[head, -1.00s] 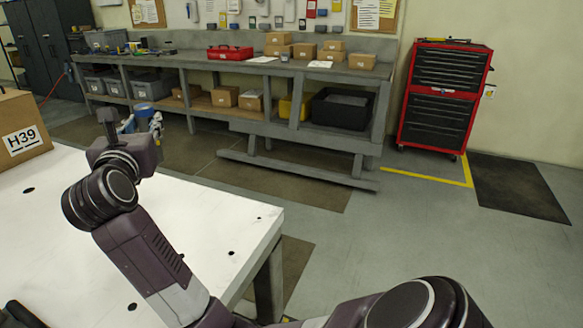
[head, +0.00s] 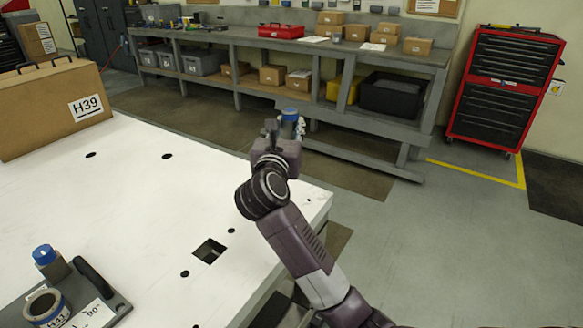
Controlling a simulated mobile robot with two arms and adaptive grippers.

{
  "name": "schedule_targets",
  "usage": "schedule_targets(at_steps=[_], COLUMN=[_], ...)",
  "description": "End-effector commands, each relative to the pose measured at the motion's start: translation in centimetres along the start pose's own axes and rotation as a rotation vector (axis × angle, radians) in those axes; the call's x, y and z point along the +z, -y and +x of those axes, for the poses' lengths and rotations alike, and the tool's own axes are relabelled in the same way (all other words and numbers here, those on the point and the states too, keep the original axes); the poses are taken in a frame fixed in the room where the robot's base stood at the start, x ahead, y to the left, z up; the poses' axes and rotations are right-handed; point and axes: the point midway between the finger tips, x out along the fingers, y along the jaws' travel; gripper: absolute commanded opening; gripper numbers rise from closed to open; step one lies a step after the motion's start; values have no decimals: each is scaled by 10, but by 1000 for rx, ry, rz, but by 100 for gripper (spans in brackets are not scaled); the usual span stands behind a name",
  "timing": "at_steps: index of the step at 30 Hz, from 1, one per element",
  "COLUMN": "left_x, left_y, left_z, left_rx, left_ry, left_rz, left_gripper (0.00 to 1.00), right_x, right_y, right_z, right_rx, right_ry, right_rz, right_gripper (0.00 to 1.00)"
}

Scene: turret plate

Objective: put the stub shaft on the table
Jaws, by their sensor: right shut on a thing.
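My right gripper (head: 284,130) is shut on a part with a blue top and pale sides, which I take to be the stub shaft (head: 290,115). The fingers and wrist hide much of it. My left gripper is not in view.
A grey plate (head: 117,303) with a black handle, a ring marked H41 (head: 45,306) and a blue-capped post (head: 45,256) lies at the lower left. A box marked H39 (head: 50,112) stands at the back left. The table has a square hole (head: 209,251); its middle is otherwise clear.

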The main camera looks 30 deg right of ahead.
Motion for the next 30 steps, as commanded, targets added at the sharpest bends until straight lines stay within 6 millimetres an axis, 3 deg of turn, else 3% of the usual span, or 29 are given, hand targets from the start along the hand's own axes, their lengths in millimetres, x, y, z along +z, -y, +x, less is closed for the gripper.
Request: schedule_targets(at_steps=[3, 9, 14, 22, 30], left_x=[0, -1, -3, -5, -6], left_y=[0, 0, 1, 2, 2], left_z=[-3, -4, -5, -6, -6], left_rx=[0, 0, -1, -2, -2], left_ry=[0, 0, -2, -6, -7], left_rz=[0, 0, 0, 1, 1], left_gripper=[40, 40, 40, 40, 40], right_x=[-28, -61, -72, -107, -112], right_y=[0, 0, 0, 0, 0], right_z=[0, 0, 0, 0, 0], right_rx=[1, 0, 1, 0, 0], right_ry=[4, 6, 6, 6, 7], right_rz=[-6, -3, 0, -1, 2], right_gripper=[0, 0, 0, 0, 0])
